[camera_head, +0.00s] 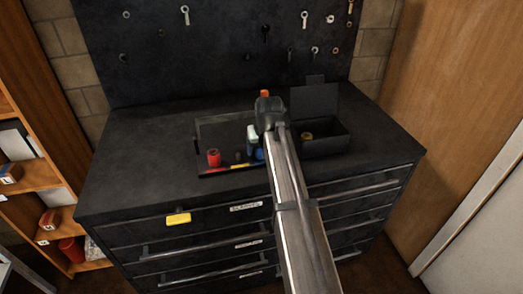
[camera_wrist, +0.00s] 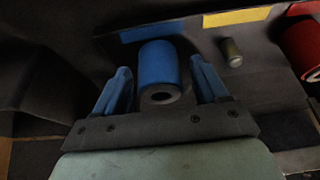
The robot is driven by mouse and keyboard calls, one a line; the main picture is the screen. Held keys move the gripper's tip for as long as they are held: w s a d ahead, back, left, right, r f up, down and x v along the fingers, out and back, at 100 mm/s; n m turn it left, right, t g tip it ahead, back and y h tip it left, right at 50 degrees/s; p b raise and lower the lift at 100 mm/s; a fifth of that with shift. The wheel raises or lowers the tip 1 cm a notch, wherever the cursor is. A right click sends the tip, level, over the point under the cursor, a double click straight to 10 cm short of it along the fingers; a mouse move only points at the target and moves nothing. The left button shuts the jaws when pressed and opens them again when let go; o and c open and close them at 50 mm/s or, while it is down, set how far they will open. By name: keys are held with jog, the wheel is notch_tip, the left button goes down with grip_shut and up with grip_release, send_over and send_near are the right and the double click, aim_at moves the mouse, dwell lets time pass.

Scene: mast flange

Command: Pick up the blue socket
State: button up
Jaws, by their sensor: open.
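The blue socket (camera_wrist: 157,68) stands upright by the blue strip of the dark socket tray (camera_wrist: 195,42), its round hole showing in the wrist view. My gripper (camera_wrist: 161,78) is open, with one blue finger on each side of the socket. Small gaps show between fingers and socket in this view; I cannot tell the height of the fingertips against it. In the head view my gripper (camera_head: 256,151) is low over the right part of the tray (camera_head: 222,171). There the arm and gripper largely hide the socket, and blue finger and blue socket are hard to tell apart.
A red socket (camera_head: 213,157) stands at the tray's left end. A bare peg (camera_wrist: 231,53) is by the yellow strip, between the sockets. A dark open-lidded box (camera_head: 325,143) is right of my arm. The bench top (camera_head: 135,160) is clear on the left.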

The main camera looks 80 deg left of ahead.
jog(key=shift+f, duration=0.1)
jog(key=shift+c, duration=0.2)
jog(key=c, duration=1.1)
jog(key=shift+o, duration=0.2)
